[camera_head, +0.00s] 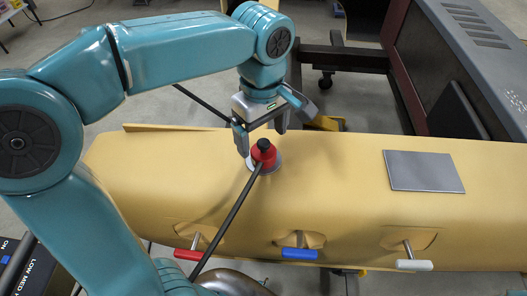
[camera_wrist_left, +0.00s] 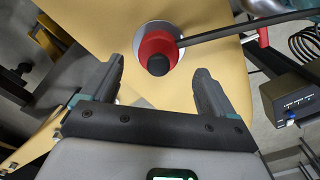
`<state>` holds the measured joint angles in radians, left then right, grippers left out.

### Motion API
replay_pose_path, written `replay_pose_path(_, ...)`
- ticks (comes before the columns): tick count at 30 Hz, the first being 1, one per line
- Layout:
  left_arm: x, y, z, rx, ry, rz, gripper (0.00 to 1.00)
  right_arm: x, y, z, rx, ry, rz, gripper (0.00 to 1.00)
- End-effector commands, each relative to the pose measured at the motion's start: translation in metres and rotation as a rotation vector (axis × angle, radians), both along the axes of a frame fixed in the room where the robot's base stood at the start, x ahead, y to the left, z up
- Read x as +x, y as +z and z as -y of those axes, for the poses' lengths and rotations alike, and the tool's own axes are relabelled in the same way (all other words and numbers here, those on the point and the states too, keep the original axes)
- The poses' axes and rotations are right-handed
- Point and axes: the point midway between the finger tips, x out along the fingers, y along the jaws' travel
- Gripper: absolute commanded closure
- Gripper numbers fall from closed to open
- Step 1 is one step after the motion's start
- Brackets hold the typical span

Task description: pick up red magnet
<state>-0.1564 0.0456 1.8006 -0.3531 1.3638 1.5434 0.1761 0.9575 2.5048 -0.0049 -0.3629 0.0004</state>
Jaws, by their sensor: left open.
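The red magnet (camera_head: 264,153) has a black knob on top and stands on a round silver disc on the yellow panel. A dark rod or cable runs from it toward the lower left in the head view. My left gripper (camera_head: 262,140) is open just above and behind the magnet. In the left wrist view the magnet (camera_wrist_left: 158,50) lies ahead of the gap between the two open fingers (camera_wrist_left: 160,75), with nothing held. I cannot tell whether a finger touches it. My right gripper is not in view.
The yellow panel (camera_head: 340,160) carries a grey square plate (camera_head: 424,171) at right. Red (camera_head: 189,255), blue (camera_head: 299,253) and white (camera_head: 413,265) handles stick out along its front. A large grey machine (camera_head: 465,70) stands at the back right. A black box (camera_wrist_left: 295,98) shows at right in the wrist view.

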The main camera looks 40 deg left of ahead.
Motion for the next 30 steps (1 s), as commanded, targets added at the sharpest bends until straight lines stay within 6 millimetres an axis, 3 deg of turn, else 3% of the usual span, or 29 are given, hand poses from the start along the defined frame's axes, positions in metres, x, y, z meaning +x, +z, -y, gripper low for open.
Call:
replay_pose_path(7,0.002,-0.039,0.001,0.001,0.000,-0.005,0.12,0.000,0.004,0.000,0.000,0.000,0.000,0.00)
replay_pose_path(16,0.003,-0.047,0.001,0.000,-0.001,-0.001,0.12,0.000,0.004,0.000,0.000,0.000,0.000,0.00)
replay_pose_path(17,0.003,-0.047,0.001,0.000,-0.001,-0.001,0.15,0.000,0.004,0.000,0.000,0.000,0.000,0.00)
replay_pose_path(23,0.003,-0.046,0.001,0.000,-0.001,-0.001,0.81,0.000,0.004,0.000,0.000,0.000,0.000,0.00)
replay_pose_path(24,0.003,-0.046,0.001,0.000,-0.001,0.000,0.85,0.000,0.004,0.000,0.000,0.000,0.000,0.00)
replay_pose_path(30,0.003,-0.045,0.001,0.000,-0.001,0.000,0.85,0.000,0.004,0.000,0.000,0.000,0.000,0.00)
